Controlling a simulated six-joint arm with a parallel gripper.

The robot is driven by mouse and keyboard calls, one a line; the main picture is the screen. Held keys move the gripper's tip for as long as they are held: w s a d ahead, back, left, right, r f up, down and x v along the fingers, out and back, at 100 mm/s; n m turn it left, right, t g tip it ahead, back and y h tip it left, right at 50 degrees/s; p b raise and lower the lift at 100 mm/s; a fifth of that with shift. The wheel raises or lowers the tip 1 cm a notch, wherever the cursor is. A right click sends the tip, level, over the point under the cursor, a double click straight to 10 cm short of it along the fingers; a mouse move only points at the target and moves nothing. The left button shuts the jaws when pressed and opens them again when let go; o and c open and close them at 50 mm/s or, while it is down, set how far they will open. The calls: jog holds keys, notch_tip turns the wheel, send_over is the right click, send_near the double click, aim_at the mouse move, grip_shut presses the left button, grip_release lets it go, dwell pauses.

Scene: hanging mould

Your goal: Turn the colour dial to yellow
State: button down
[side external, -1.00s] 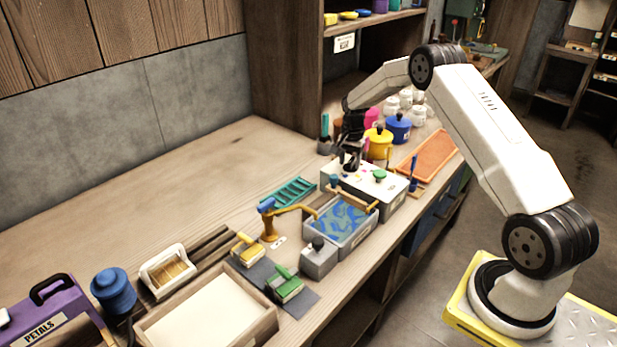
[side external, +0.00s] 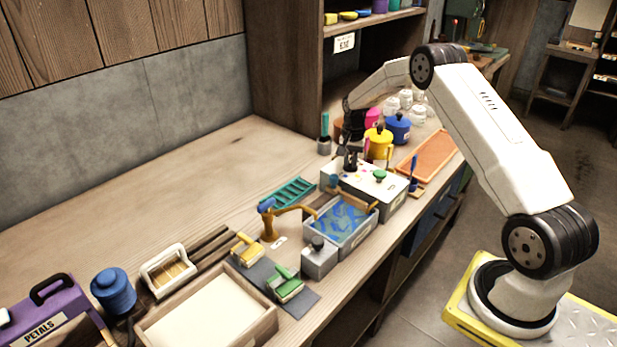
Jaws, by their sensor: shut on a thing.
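A white box (side external: 392,196) stands on the bench with small coloured marks and a green knob (side external: 379,175) on its top. My gripper (side external: 350,166) points down over the box's left part, among the coloured marks. It is shut on the small dark dial there, which it mostly hides. Which colour the dial points to cannot be told. The green knob stands to the right, apart from my gripper.
A grey tray of blue liquid (side external: 341,249) with a wooden bar is in front of the box. Yellow (side external: 378,147) and blue (side external: 397,129) pots stand close behind. An orange tray (side external: 427,157) lies right. Free bench lies at the left (side external: 200,185).

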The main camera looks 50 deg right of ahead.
jog(key=n, duration=0.4)
jog(key=shift+s+d, duration=0.1)
jog(key=shift+s, duration=0.1)
jog(key=shift+d+n, duration=0.15)
jog(key=shift+n, duration=1.85)
jog(key=c, duration=0.6)
grip_release()
jog(key=shift+r, duration=3.95)
